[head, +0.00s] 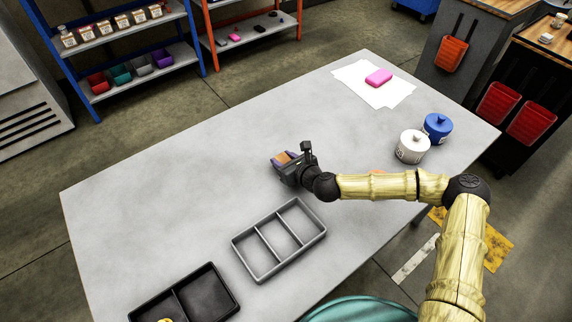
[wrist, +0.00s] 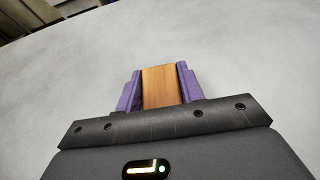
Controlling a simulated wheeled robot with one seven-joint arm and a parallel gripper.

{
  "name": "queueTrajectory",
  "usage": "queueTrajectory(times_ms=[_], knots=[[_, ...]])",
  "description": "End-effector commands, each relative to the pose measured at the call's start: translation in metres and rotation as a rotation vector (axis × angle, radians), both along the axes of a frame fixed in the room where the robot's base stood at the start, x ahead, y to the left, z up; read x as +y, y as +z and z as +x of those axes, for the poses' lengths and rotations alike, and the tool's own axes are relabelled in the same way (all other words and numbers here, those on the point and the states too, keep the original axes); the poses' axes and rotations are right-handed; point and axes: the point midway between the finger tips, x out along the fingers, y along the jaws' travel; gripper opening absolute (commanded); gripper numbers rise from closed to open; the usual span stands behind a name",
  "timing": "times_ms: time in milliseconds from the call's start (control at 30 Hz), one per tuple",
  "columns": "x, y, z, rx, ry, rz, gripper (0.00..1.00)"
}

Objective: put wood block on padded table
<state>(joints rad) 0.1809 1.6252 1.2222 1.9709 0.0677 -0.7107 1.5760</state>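The wood block (wrist: 161,87) is a light brown block between the two purple fingers of my gripper (wrist: 160,90) in the wrist view. The fingers lie against both its sides. In the head view the block (head: 283,158) shows at the tip of my gripper (head: 281,160), over the middle of the grey table (head: 180,170). I cannot tell whether the block touches the tabletop or is held just above it. The table's top looks plain light grey; I cannot tell whether it is padded.
A grey three-part tray (head: 262,254) and a black two-part tray (head: 170,307) are at the near side. A white jar (head: 411,148), a blue jar (head: 437,127) and a pink item (head: 379,76) on white sheets (head: 350,83) are to the right.

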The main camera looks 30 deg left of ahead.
Motion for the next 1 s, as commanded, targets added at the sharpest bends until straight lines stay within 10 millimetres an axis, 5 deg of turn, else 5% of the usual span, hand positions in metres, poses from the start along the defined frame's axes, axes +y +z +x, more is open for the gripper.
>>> queueTrajectory(times_ms=[367, 800, 1000], knots=[[0.0, 0.007, 0.001, -0.002, -0.001, 0.0, 0.11], [0.0, 0.084, 0.001, -0.005, 0.0, 0.0, 0.11], [0.0, 0.1, 0.0, -0.001, -0.001, -0.001, 0.11]])
